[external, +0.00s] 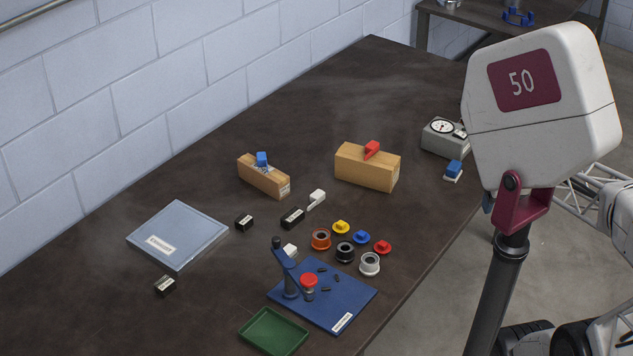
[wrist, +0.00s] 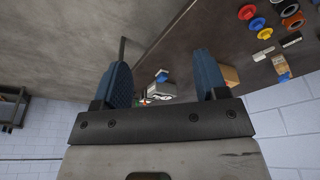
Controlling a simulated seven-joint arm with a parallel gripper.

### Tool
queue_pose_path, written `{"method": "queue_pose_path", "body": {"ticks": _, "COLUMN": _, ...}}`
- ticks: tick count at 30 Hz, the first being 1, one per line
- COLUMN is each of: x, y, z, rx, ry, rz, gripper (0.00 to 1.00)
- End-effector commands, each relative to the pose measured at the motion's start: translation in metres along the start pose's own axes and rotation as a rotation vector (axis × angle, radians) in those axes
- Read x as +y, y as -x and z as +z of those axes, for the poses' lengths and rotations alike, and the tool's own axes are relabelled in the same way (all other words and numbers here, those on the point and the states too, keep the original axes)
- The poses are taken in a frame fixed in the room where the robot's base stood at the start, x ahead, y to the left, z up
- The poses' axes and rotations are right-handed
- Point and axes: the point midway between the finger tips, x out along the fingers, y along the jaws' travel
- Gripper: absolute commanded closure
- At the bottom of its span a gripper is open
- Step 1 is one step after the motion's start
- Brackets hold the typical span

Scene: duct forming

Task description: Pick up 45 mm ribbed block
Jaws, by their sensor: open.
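Several small dark blocks with white labels lie on the dark table. One is beside the pale panel (external: 244,223), a longer-looking one (external: 293,217) lies near the middle, and a third (external: 165,286) is in front of the panel. The labels and ribs are too small to read, so I cannot tell which is the 45 mm block. My gripper (wrist: 163,65) shows two blue fingers spread apart, with nothing held between them. It is well away from the blocks; a dark block shows at upper right in the wrist view (wrist: 291,40). My gripper is not clearly visible in the external view.
A pale panel (external: 178,235) lies at left. Two wooden blocks (external: 263,179) (external: 366,170) stand behind. Coloured round parts (external: 362,237), a blue board with a small press (external: 345,305) and a green tray (external: 272,333) are in front. A gauge box (external: 446,138) stands at right.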

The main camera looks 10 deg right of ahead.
Motion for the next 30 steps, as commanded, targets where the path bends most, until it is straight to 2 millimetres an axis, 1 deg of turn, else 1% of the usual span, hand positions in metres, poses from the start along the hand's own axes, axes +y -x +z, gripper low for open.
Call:
{"method": "queue_pose_path", "body": {"ticks": 11, "x": -0.001, "y": 0.000, "z": -0.002, "rx": 0.003, "ry": 0.012, "rz": 0.000, "gripper": 0.39}}
{"method": "queue_pose_path", "body": {"ticks": 14, "x": -0.003, "y": -0.002, "z": -0.009, "rx": 0.012, "ry": 0.052, "rz": -0.001, "gripper": 0.39}}
{"method": "queue_pose_path", "body": {"ticks": 16, "x": -0.006, "y": -0.003, "z": -0.017, "rx": 0.024, "ry": 0.103, "rz": -0.001, "gripper": 0.39}}
{"method": "queue_pose_path", "body": {"ticks": 20, "x": -0.016, "y": -0.008, "z": -0.040, "rx": 0.060, "ry": 0.252, "rz": 0.001, "gripper": 0.39}}
{"method": "queue_pose_path", "body": {"ticks": 23, "x": -0.028, "y": -0.014, "z": -0.065, "rx": 0.101, "ry": 0.408, "rz": 0.006, "gripper": 0.39}}
{"method": "queue_pose_path", "body": {"ticks": 26, "x": -0.044, "y": -0.023, "z": -0.092, "rx": 0.146, "ry": 0.589, "rz": 0.016, "gripper": 0.39}}
{"method": "queue_pose_path", "body": {"ticks": 30, "x": -0.071, "y": -0.036, "z": -0.130, "rx": 0.216, "ry": 0.846, "rz": 0.039, "gripper": 0.39}}
